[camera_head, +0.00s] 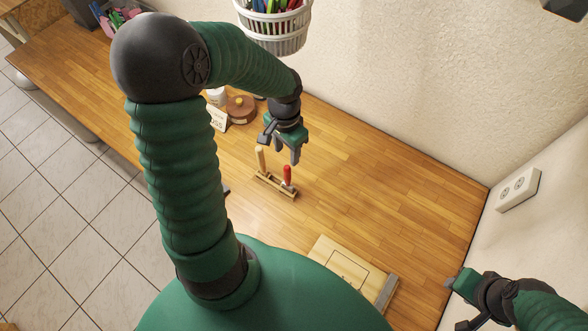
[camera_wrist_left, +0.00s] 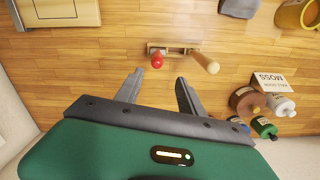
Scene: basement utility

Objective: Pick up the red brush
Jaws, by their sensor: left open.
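The red brush (camera_head: 287,173) stands upright, red end up, in a small wooden holder (camera_head: 289,194) on the wooden counter. A second, pale wooden-handled tool (camera_head: 261,160) stands in the same holder, to its left. My left gripper (camera_head: 281,153) is open and empty, above and just behind the holder. In the left wrist view, the red brush (camera_wrist_left: 157,61) shows just beyond the gap between the open fingers (camera_wrist_left: 160,77), apart from them. The pale handle (camera_wrist_left: 206,62) is to its right. My right gripper (camera_head: 460,302) is at the lower right, far from the brush; its jaw opening is unclear.
A wooden board or box (camera_head: 340,265) lies near the counter's front edge. A round brown container (camera_head: 240,109), a white label card (camera_head: 217,118) and bottles stand behind the left gripper. A white basket (camera_head: 272,28) of tools hangs at the back wall. The counter's right part is clear.

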